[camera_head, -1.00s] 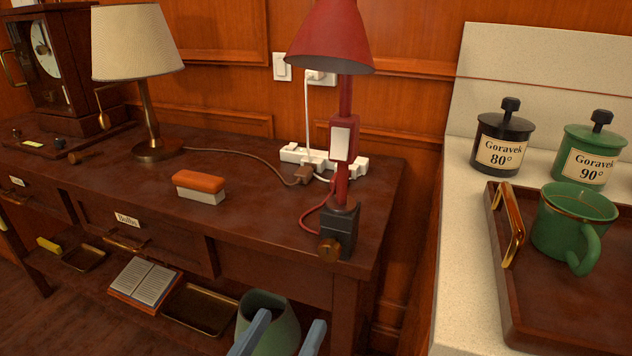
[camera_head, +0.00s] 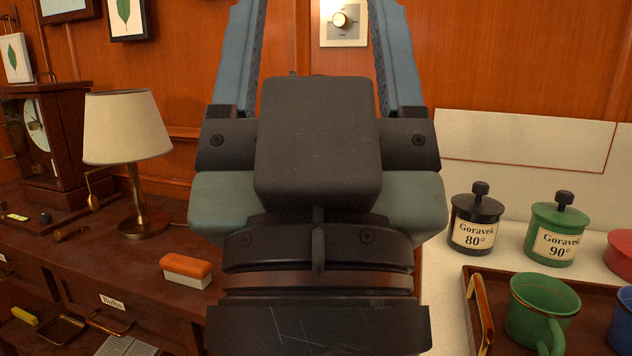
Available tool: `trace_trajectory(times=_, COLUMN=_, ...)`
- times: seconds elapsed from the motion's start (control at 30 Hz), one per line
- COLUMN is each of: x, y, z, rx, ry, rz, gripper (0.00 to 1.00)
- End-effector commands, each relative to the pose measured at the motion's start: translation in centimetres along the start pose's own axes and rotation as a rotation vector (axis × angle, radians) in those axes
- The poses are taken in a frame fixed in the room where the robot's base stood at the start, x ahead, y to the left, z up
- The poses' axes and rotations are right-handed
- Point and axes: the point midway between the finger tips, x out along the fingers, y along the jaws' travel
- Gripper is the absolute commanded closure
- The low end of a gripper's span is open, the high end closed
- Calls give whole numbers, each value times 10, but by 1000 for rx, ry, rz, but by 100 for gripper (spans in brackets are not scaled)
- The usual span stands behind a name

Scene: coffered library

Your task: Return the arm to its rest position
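My gripper (camera_head: 316,50) is raised in the middle of the head view, pointing up with its two blue fingers wide apart. The gripper's dark body and wrist hide the middle of the scene, including where the red lamp stood.
A wooden desk (camera_head: 130,262) on the left bears a cream-shaded lamp (camera_head: 125,127), a clock (camera_head: 35,130) and an orange-topped block (camera_head: 187,270). On the right, a pale counter holds a black canister (camera_head: 477,222), a green canister (camera_head: 553,232) and a tray (camera_head: 474,330) with a green mug (camera_head: 540,308).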

Motion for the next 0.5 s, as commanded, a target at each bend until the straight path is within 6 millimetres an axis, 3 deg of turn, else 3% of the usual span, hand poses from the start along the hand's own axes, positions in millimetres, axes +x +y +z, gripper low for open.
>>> trace_trajectory(times=0.03, x=20, y=0, z=-19, rx=1, ry=-1, rz=0, gripper=31)
trace_trajectory(times=0.5, x=128, y=-1, z=-119, rx=3, ry=-3, rz=-2, gripper=31)
